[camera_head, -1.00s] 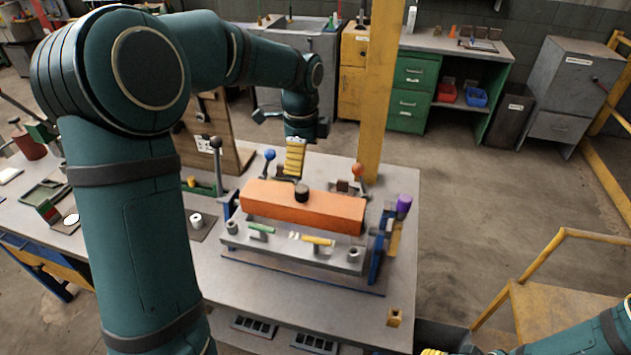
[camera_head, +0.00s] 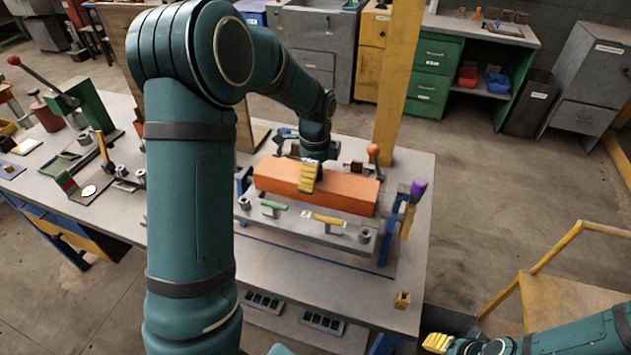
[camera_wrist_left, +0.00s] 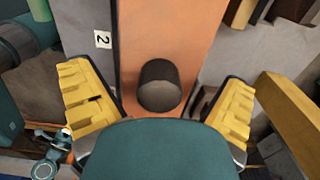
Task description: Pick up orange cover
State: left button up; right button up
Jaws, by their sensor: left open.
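The orange cover (camera_head: 347,191) is a long block lying across the grey fixture on the table. In the left wrist view the cover (camera_wrist_left: 170,35) runs up the middle, with a dark round knob (camera_wrist_left: 159,85) standing on it. My left gripper (camera_head: 309,178) is over the cover in the head view and hides the knob there. In the left wrist view my left gripper (camera_wrist_left: 160,105) is open, one yellow finger on each side of the knob and apart from it. My right gripper (camera_head: 436,343) shows only partly at the lower right, away from the table; its opening is unclear.
The fixture (camera_head: 330,237) carries green and yellow clamps. A purple-topped lever (camera_head: 418,189) and an orange-knobbed lever (camera_head: 373,152) stand at its right side. A yellow post (camera_head: 402,80) rises behind. The table's front right is mostly clear.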

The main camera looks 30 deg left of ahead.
pick_arm(q)
jog(key=shift+f, duration=0.8)
jog(key=c, duration=1.2)
jog(key=shift+o, duration=0.2)
